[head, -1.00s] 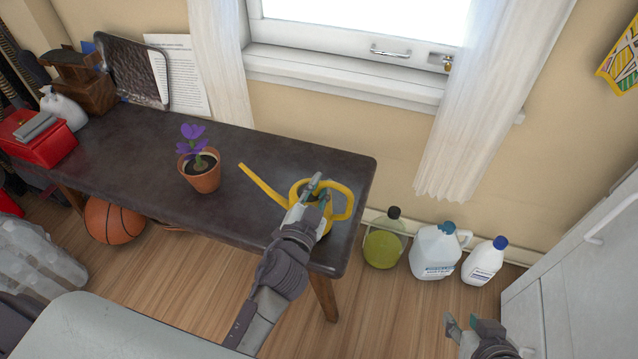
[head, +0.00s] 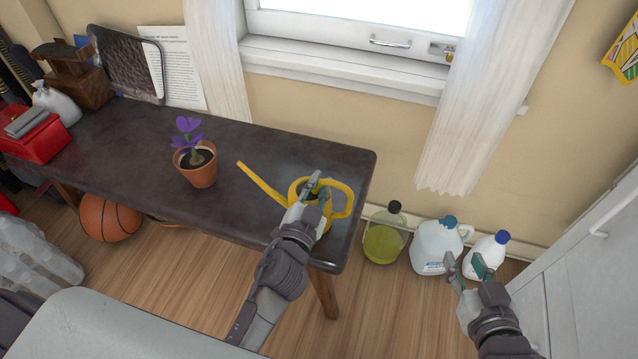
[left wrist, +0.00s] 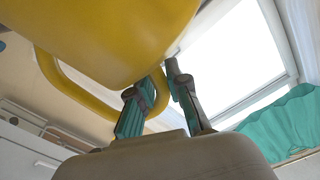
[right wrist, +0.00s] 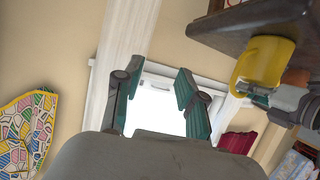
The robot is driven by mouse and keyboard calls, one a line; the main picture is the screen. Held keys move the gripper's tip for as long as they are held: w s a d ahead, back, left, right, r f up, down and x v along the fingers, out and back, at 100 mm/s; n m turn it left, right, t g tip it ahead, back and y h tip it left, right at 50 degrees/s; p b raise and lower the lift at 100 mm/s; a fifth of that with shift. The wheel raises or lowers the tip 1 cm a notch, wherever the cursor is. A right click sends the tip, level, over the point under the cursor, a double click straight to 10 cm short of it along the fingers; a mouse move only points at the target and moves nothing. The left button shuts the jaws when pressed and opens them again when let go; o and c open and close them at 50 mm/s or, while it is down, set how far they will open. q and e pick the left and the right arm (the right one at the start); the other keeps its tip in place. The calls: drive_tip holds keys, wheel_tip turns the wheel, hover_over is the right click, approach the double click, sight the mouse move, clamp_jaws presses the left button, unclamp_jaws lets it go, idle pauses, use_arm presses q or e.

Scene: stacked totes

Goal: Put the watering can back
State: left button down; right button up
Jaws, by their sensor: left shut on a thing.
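The yellow watering can (head: 341,197) is at the right end of the dark table (head: 130,140), its long spout pointing left towards the potted plant. I cannot tell whether its base touches the tabletop. My left gripper (head: 318,186) is shut on the can at its upper part, which partly hides the body. The can's yellow body (left wrist: 110,35) fills the top of the left wrist view, and it also shows in the right wrist view (right wrist: 268,58). My right gripper (head: 468,268) is open and empty, in front of the white jugs in the head view.
A potted purple flower (head: 197,172) stands on the table. A green-yellow bottle (head: 384,240) and white jugs (head: 432,245) stand on the floor along the wall. A white cabinet (head: 575,270) is at right.

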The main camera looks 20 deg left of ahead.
use_arm(q)
drive_tip(key=shift+r, duration=0.15)
use_arm(e)
drive_tip(key=shift+r, duration=0.1)
use_arm(q)
drive_tip(key=c, duration=1.1)
unclamp_jaws()
drive_tip(key=shift+c, duration=0.2)
drive_tip(key=s+b, duration=0.3)
drive_tip(key=s, duration=0.9)
wheel_tip(320, 180, up, 13)
drive_tip(key=w+n+t+h, duration=0.2)
drive_tip(key=n+t+h, duration=0.1)
drive_tip(key=h, duration=0.2)
drive_tip(key=shift+d+r, duration=0.15)
drive_tip(key=shift+r, duration=0.05)
use_arm(e)
wheel_tip(320, 180, up, 12)
drive_tip(key=w+a+t+y, duration=0.1)
drive_tip(key=a+t+y, duration=0.1)
drive_tip(key=t, duration=0.6)
drive_tip(key=shift+w, duration=0.2)
drive_tip(key=shift+f, duration=0.2)
